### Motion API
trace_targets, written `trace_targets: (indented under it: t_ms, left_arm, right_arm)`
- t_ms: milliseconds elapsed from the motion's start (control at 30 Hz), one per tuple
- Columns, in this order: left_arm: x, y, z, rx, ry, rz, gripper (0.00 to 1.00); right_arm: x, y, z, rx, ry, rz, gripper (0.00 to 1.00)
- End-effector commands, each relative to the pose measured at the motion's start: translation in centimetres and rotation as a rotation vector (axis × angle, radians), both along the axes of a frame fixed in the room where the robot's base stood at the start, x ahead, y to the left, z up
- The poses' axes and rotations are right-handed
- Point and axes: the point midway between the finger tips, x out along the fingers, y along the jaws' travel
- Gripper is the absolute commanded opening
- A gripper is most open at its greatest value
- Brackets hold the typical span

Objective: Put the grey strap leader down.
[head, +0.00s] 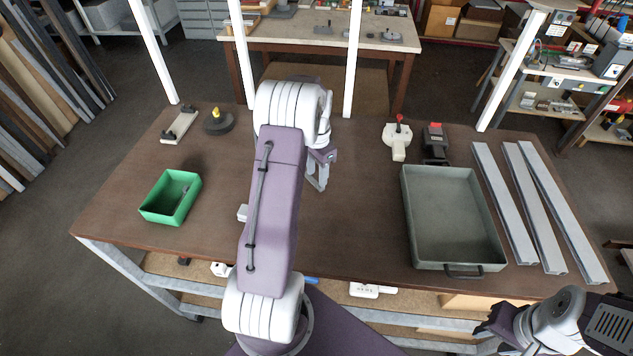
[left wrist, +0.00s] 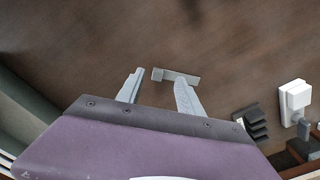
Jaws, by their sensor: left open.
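The grey strap leader (left wrist: 182,77), a small flat bar with a block at one end, shows in the left wrist view just beyond my left fingertips. It appears to lie on the brown tabletop, and one fingertip overlaps its edge in the picture. My left gripper (left wrist: 158,84) is open, with nothing clearly held between its fingers. In the head view my left gripper (head: 319,186) is low over the middle of the table, partly behind my own arm. I cannot make out the leader there. My right gripper (head: 492,330) is at the lower right, its fingers unclear.
A grey tray (head: 409,220) and several long pale profiles (head: 505,205) lie on the right. A white tool (head: 397,143) and black device (head: 435,143) stand behind the tray. A green bin (head: 154,213) is left, and a small pale block (head: 242,213) peeks beside my arm.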

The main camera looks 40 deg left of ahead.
Motion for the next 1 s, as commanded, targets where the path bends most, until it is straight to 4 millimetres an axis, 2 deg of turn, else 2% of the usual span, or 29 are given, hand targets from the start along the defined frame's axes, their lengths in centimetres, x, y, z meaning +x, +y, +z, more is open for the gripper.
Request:
trace_targets:
  t_ms: [67, 200, 300, 400, 567, 633, 733, 1000]
  left_arm:
    - [0.0, -0.1, -0.4, -0.002, 0.004, -0.001, 0.44]
    - [0.0, -0.4, -2.6, -0.004, 0.007, -0.001, 0.44]
    - [0.1, -0.3, -4.4, -0.002, 0.005, 0.0, 0.44]
    - [0.1, -0.3, -5.1, -0.001, 0.001, 0.0, 0.44]
    - [0.2, -0.3, -5.3, 0.0, 0.0, 0.0, 0.44]
    - [0.2, -0.3, -5.3, 0.0, 0.0, 0.0, 0.3]
    - [0.2, -0.3, -5.2, 0.0, 0.0, 0.0, 0.02]
    - [0.2, -0.3, -5.2, 0.0, 0.0, 0.0, 0.0]
  right_arm:
    - [0.0, 0.0, 0.5, 0.0, 0.0, 0.0, 0.39]
    - [0.0, 0.0, 2.4, 0.0, 0.0, 0.0, 0.39]
    - [0.0, 0.0, 2.6, 0.0, 0.0, 0.0, 0.39]
    - [0.0, 0.0, 2.7, 0.0, 0.0, 0.0, 0.39]
    - [0.0, 0.0, 2.5, 0.0, 0.0, 0.0, 0.39]
    - [0.0, 0.0, 2.5, 0.0, 0.0, 0.0, 0.39]
    - [0.0, 0.0, 2.5, 0.0, 0.0, 0.0, 0.39]
    - [0.0, 0.0, 2.5, 0.0, 0.0, 0.0, 0.39]
